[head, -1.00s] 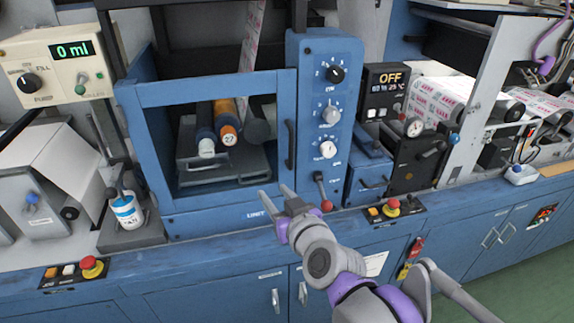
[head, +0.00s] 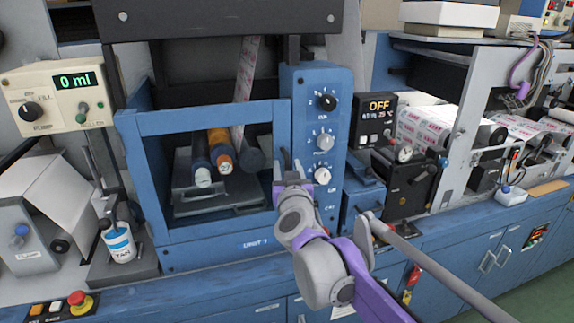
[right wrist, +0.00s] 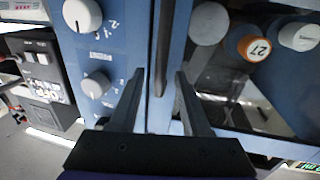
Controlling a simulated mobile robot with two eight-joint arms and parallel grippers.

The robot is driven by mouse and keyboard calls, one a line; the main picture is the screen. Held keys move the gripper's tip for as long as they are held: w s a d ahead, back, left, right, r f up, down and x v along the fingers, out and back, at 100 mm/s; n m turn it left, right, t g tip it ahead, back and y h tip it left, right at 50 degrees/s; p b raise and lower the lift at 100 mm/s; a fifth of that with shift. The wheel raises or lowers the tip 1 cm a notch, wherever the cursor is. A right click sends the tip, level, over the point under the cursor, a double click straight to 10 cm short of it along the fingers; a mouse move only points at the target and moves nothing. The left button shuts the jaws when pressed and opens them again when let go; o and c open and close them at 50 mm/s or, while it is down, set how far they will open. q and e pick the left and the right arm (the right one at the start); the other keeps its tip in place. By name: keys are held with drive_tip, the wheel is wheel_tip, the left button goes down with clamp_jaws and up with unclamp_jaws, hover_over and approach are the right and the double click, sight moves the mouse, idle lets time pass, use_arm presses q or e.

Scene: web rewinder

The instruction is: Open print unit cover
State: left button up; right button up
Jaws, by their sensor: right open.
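The print unit cover (head: 205,118) is a blue frame around a window on the unit marked UNIT 1. It looks shut. My right gripper (head: 287,160) is open in front of the cover's right edge and hides most of the handle there. In the right wrist view, the dark upright handle (right wrist: 163,42) runs into the gap between the two fingers of my right gripper (right wrist: 160,75). No contact can be made out. My left gripper is not in view.
A blue panel with white and black knobs (head: 325,142) stands close to the right of the gripper. Behind the window are rollers, one with an orange end (head: 225,167). A TAN cup (head: 119,243) stands at left. An emergency stop (head: 78,301) sits on the front ledge.

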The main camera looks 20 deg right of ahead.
drive_tip(key=shift+w+d, duration=0.1)
drive_tip(key=shift+w, duration=0.55)
clamp_jaws()
idle(1.0)
